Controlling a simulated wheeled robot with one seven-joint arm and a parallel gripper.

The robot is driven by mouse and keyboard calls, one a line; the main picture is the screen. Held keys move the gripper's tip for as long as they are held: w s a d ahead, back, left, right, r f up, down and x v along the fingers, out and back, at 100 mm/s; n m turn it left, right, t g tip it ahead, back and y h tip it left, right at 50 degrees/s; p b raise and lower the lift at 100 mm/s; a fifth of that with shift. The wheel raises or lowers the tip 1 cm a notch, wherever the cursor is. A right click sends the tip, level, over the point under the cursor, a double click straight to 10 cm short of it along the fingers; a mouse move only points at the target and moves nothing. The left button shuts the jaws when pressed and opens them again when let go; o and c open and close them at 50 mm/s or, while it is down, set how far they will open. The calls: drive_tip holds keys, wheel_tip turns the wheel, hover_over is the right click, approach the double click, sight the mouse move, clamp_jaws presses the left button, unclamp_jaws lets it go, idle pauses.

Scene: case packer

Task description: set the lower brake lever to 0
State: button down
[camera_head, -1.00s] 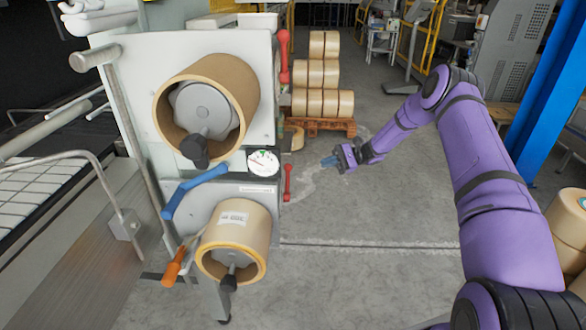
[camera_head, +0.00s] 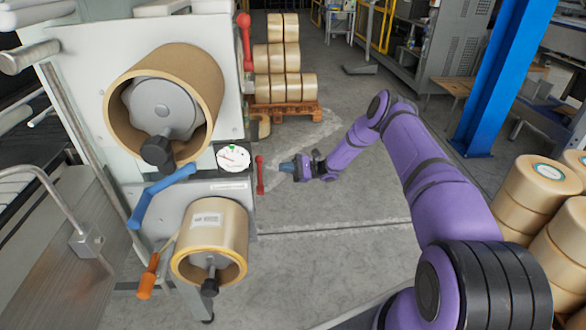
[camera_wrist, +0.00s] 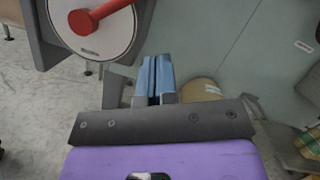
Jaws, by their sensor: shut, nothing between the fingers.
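The lower brake lever (camera_head: 260,175) is a small red lever on the right edge of the machine's lower panel, roughly upright in the head view. In the wrist view, a red lever (camera_wrist: 106,11) crosses a pale round disc at the top left; I take it to be the same one. My gripper (camera_head: 281,167) is just right of the lever in the head view, with a small apparent gap. Its blue fingers (camera_wrist: 157,72) are shut and empty, below and right of the disc in the wrist view. The scale marks on the disc are too small to read.
A larger red lever (camera_head: 244,42) sits higher on the machine. A round gauge (camera_head: 233,157), a blue handle (camera_head: 160,194) and an orange handle (camera_head: 148,277) are left of my gripper. Stacked rolls stand on a pallet (camera_head: 288,110) behind.

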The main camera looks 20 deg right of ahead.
sight(260, 173)
drive_tip(key=a+r, duration=0.4)
drive_tip(key=a, duration=0.2)
drive_tip(key=shift+s, duration=0.15)
drive_tip(key=shift+r, duration=0.2)
drive_tip(key=shift+s+r+n, duration=0.15)
drive_tip(key=shift+r+n, duration=0.05)
drive_tip(key=shift+n, duration=0.3)
